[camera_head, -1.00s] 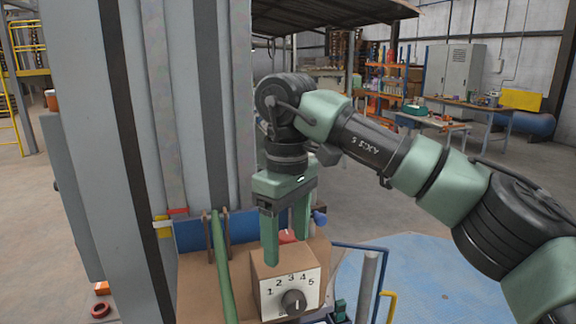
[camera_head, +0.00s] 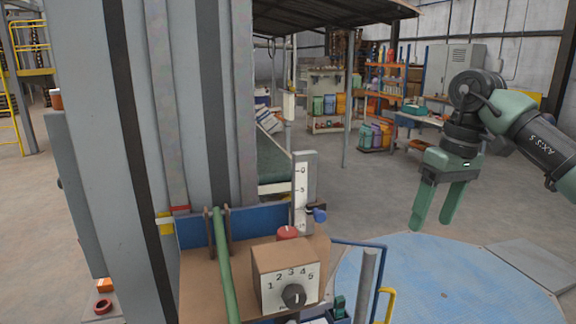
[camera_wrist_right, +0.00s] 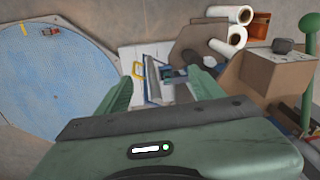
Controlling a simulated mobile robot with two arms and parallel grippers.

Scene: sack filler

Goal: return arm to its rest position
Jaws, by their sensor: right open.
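My right gripper (camera_head: 433,222) hangs at the right in the head view, fingers pointing down, open and empty. It is well to the right of the dial box and apart from it, in front of the shelves. In the right wrist view its two green fingers (camera_wrist_right: 163,88) are spread with nothing between them. The dial box (camera_head: 287,277), with a black knob (camera_head: 293,297) and numbers 1 to 5, stands on the brown console. A red button (camera_head: 288,233) sits behind it. My left gripper is not in view.
A grey column (camera_head: 95,150) fills the left. A green lever (camera_head: 222,265) stands by the dial box. A blue frame (camera_head: 376,285) with a yellow handle is at the console's right. White rolls (camera_wrist_right: 228,40) lie near the console.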

